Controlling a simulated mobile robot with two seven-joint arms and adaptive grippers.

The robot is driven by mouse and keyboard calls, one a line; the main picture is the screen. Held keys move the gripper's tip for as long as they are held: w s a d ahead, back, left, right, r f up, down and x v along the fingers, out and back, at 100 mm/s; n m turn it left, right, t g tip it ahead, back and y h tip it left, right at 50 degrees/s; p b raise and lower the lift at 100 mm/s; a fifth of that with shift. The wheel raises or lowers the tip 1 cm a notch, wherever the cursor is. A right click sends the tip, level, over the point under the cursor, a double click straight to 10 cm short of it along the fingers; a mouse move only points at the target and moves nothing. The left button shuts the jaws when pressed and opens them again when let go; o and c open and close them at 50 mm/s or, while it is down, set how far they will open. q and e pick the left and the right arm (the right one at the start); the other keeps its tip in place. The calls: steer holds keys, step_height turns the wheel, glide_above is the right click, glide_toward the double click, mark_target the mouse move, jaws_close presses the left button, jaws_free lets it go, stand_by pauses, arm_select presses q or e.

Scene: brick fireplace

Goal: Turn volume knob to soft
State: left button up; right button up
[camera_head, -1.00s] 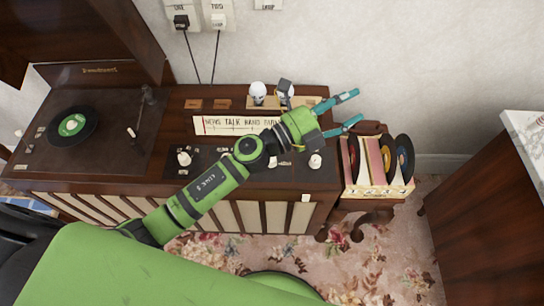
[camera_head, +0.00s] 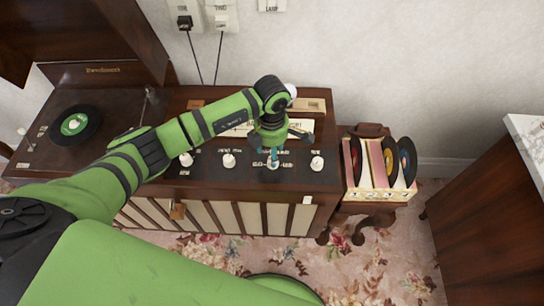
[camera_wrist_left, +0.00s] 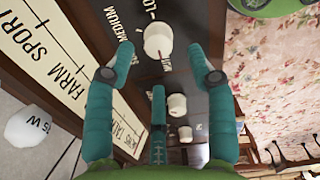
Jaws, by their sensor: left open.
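A row of white knobs runs along the front panel of the wooden radio cabinet (camera_head: 330,205). My left gripper (camera_head: 272,154) hangs over the third knob from the left (camera_head: 273,164), its teal fingers pointing down. In the left wrist view that knob (camera_wrist_left: 158,41) lies between the open fingertips, with a thin red mark on its lower side. The lettering beside it reads "MEDIUM" and a partly cut-off "LO". I see no finger clearly touching it. Two more white knobs (camera_wrist_left: 177,105) lie below it there. My right gripper is not in view.
A rightmost white knob (camera_head: 317,163) sits close to the gripper. A turntable with a record (camera_head: 76,123) is at left, and a record rack (camera_head: 380,185) stands on a small table at right. The dial strip (camera_wrist_left: 66,75) lies beside the fingers.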

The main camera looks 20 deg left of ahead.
arm_select(q)
steer(key=shift+f, duration=2.15)
